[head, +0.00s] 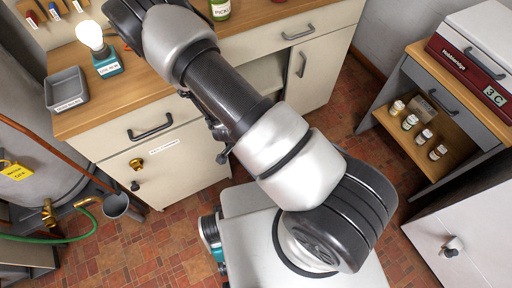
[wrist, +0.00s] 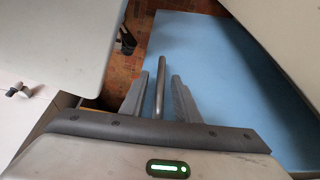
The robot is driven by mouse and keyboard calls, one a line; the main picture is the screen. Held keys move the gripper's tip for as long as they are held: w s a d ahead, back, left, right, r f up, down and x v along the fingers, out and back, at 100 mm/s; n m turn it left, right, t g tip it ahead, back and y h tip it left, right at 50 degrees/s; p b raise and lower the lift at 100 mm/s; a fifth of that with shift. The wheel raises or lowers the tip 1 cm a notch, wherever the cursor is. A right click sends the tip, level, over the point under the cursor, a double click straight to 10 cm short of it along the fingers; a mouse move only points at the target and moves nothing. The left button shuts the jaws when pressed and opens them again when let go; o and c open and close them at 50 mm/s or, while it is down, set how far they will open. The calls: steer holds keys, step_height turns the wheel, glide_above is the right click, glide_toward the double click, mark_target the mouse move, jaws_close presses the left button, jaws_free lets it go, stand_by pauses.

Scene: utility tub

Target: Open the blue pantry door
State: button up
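The blue pantry door (wrist: 225,65) fills the middle and right of the wrist view as a flat blue panel. A grey bar handle (wrist: 161,82) stands out from it and runs lengthwise between my fingers. My gripper (wrist: 160,76) is open, with one finger on each side of the handle and a visible gap on both sides. The head view shows neither the blue door nor my gripper; my arm runs out of its top edge.
A cream cabinet (head: 180,165) with a wooden counter (head: 130,92) stands left and behind my arm. A grey desk (head: 420,85) with jars stands at right, and a white cabinet (head: 475,235) is at lower right. Red tiled floor (head: 165,245) shows between them.

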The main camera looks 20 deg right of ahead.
steer(key=p+v, duration=0.8)
steer(key=v, duration=0.9)
steer(key=shift+a+r, duration=0.1)
steer(key=shift+r, duration=0.05)
steer(key=a+r+n+y+p, duration=0.3)
steer(key=r+y, duration=0.1)
steer(key=r, duration=1.1)
steer(key=a+r+n+y+p, duration=0.3)
steer(key=a+r+n, duration=0.1)
steer(key=r, duration=1)
steer(key=s+d+r+n+t+h+p, duration=0.1)
steer(key=s+d+r+n+t+p, duration=0.1)
steer(key=d+r, duration=0.5)
steer(key=s+d+r+n+t+h+p, duration=0.1)
steer(key=s+d+r+n, duration=0.3)
steer(key=r, duration=1.2)
steer(key=d+t+p, duration=0.1)
steer(key=d, duration=0.2)
steer(key=shift+s+d+n+h+p, duration=0.3)
steer(key=shift+s+d+n+h, duration=0.05)
steer(key=shift+n+h, duration=0.05)
